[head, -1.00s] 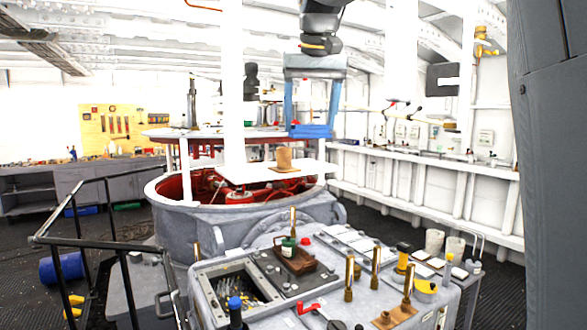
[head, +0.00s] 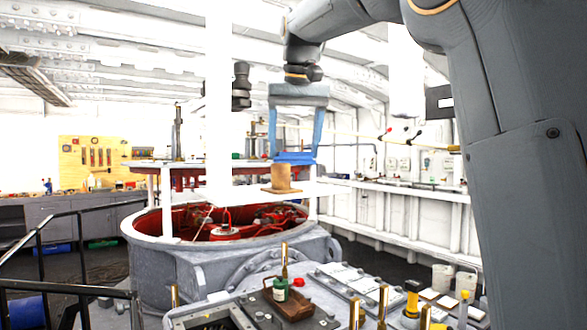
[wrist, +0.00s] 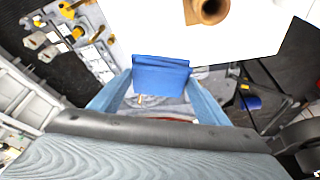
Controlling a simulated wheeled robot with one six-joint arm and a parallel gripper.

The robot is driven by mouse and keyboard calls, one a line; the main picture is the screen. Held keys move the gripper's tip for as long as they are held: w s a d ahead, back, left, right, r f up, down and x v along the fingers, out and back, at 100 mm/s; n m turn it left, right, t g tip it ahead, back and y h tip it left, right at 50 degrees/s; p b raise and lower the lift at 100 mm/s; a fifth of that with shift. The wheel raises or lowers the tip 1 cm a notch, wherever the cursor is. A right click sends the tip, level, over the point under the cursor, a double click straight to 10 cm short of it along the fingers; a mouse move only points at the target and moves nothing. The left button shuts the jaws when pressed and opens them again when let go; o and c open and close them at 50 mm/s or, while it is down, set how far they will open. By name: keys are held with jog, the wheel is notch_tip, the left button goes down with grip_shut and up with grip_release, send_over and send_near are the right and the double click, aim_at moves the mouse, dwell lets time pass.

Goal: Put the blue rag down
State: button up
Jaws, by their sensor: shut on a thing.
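The blue rag (head: 295,158) is a folded flat blue piece held between the fingertips of my gripper (head: 296,152). In the wrist view the rag (wrist: 160,74) spans between the two blue-grey fingers of my gripper (wrist: 160,88). My gripper points down and is shut on the rag. In the head view the rag appears just above and behind a tan cylinder on a square base (head: 281,178). In the wrist view the rag's far edge overlaps the near edge of a white board (wrist: 170,38); I cannot tell whether they touch.
The tan cylinder (wrist: 208,10) stands on the white board (head: 245,190), which lies over a round grey housing (head: 225,245) with red insides. A black railing (head: 75,288) stands at left.

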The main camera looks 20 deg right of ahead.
aim_at(294, 164)
jog(key=shift+f, duration=2.3)
jog(key=o, duration=0.9)
jog(key=shift+f, duration=0.1)
jog(key=v, duration=1.2)
jog(key=shift+b, duration=0.3)
